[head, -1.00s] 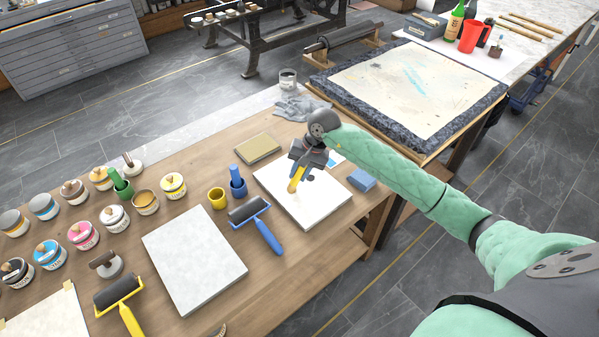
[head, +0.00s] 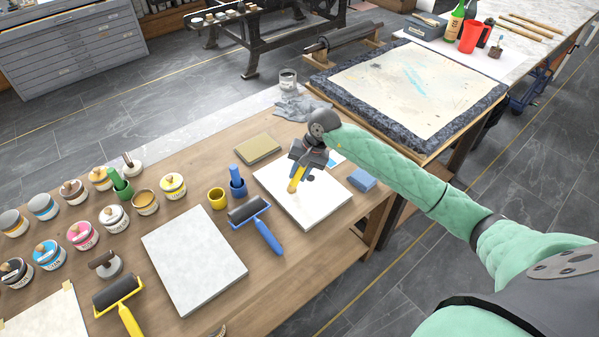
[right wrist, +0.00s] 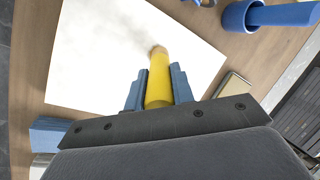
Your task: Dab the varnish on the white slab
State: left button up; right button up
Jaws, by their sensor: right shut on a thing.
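The white slab (head: 318,213) lies flat on the wooden bench under my right gripper; it fills much of the right wrist view (right wrist: 105,60). My right gripper (head: 302,176) points down over the slab, shut on a yellow-handled dabber (head: 295,180). In the right wrist view the yellow handle (right wrist: 159,80) sits between the blue finger pads, and its brownish tip is at or very near the slab's surface; I cannot tell whether it touches. A faint grey smudge shows on the slab by the tip. My left gripper is not in view.
A grey slab (head: 195,258) and several ink jars are further left.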

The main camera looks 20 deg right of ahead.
jog(key=shift+f, duration=0.1)
jog(key=shift+v, duration=0.8)
jog(key=shift+a+r, duration=0.2)
jog(key=shift+r, duration=2.6)
